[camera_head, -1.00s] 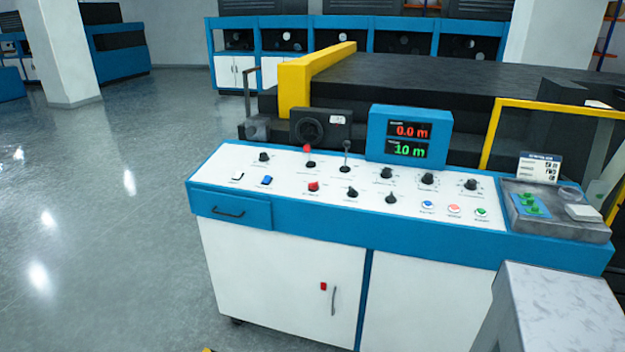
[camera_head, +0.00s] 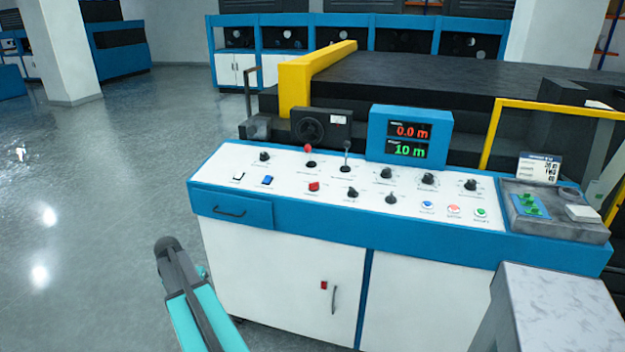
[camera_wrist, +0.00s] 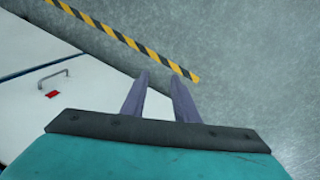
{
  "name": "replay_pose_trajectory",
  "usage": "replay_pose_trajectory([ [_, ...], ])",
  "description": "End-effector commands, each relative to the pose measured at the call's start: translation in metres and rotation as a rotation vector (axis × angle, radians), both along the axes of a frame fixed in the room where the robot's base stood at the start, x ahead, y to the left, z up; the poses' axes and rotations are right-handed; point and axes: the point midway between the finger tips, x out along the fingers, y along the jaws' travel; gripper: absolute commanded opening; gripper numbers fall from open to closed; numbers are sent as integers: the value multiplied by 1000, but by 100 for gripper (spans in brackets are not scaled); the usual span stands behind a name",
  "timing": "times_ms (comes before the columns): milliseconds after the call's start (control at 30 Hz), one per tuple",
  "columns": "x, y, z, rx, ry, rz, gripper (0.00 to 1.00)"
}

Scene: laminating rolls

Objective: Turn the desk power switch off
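The control desk (camera_head: 300,240) is blue and white, with a sloped white panel of knobs, levers, buttons and small switches. A red switch (camera_head: 314,186), a blue switch (camera_head: 267,180) and a white switch (camera_head: 238,176) sit on the panel's left half. Their labels are too small to read, so I cannot tell which is the power switch. My gripper (camera_head: 167,244) is left of the desk's front, below panel height and touching nothing visible. In the wrist view my gripper (camera_wrist: 160,77) has two fingers apart with nothing between them, pointing over the floor.
A display (camera_head: 409,136) reading 0.0 m and 10 m stands behind the panel. A drawer (camera_head: 232,208) and a cabinet door with a handle (camera_head: 333,301) are on the desk front. A yellow-black floor stripe (camera_wrist: 125,38) shows beside the desk. Floor at left is clear.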

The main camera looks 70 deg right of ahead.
Motion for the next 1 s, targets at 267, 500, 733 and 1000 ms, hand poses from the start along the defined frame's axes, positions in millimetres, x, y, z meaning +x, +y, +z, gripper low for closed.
replay_pose_trajectory([
  [267, -14, -107, 93, -97, -63, -250, 27],
  [500, -49, -189, 179, -181, -112, -467, 27],
  [733, -99, -257, 267, -263, -161, -678, 27],
  [1000, -173, -319, 371, -360, -216, -920, 27],
])
